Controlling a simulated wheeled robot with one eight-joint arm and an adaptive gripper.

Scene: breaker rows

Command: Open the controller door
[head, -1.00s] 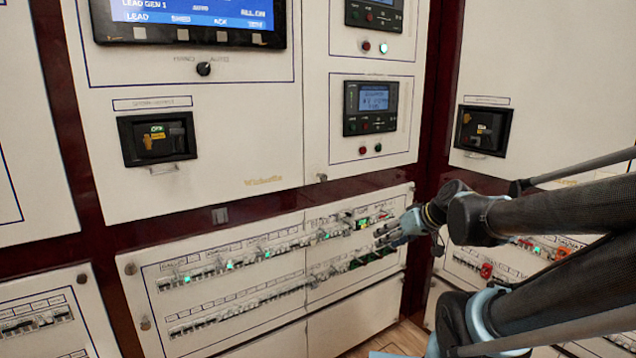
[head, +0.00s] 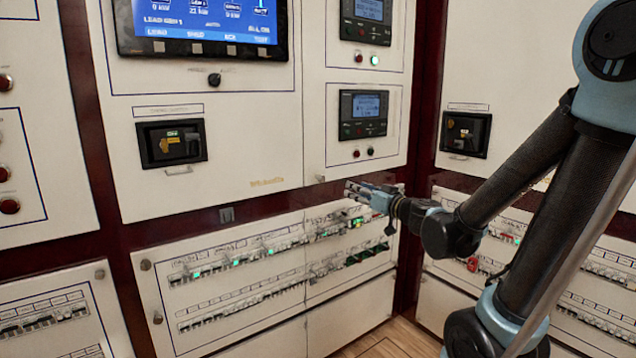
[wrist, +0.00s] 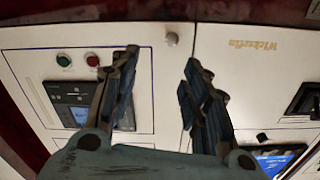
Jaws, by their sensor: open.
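The door with the small controller (head: 363,114) is a white panel (head: 340,163) right of the large screen panel, and it looks shut. A small round knob (head: 320,179) sits at its lower left corner. In the wrist view the knob (wrist: 171,39) shows near the seam between two white panels, beyond and between my fingertips. My gripper (head: 352,190) is open and empty, in front of the strip below the door, just right of and slightly below the knob in the head view. The wrist view shows both fingers (wrist: 161,62) spread, with the controller (wrist: 82,103) partly behind the left one.
Breaker rows (head: 235,262) with green lights fill the panel below. The large screen (head: 205,22) and a breaker handle in a black recess (head: 171,143) are on the left panel. Another cabinet (head: 480,160) stands at the right, behind my arm.

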